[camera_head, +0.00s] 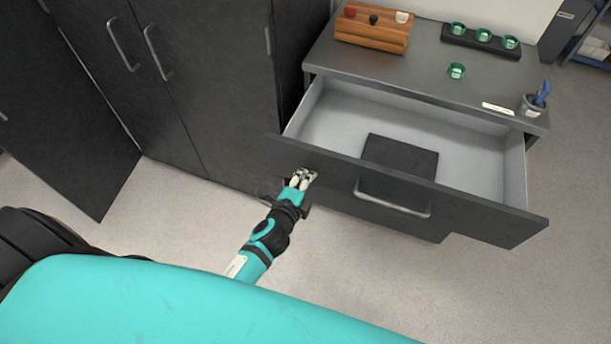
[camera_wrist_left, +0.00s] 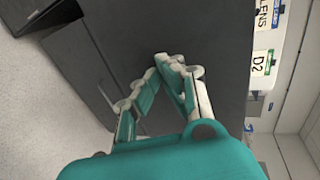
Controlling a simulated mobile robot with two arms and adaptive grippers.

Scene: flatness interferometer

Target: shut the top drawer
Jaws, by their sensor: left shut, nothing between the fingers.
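The top drawer (camera_head: 455,207) of the dark grey drawer cabinet is pulled far out in the head view. Its light grey inside shows, with a dark flat rectangular piece (camera_head: 400,156) in it. A bar handle (camera_head: 392,199) is on the drawer front. My left gripper (camera_head: 306,174) is at the left part of the drawer front, its fingers together with nothing between them. I cannot tell whether it touches the front. The left wrist view also shows its closed fingertips (camera_wrist_left: 172,60) before a dark panel. My right gripper is not in view.
On the cabinet top (camera_head: 420,78) stand a wooden block with knobs (camera_head: 373,28), a black rack with green glass pieces (camera_head: 481,39), a loose green piece (camera_head: 456,71) and a cup (camera_head: 533,104). A tall dark cupboard (camera_head: 200,80) stands left. Floor in front is clear.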

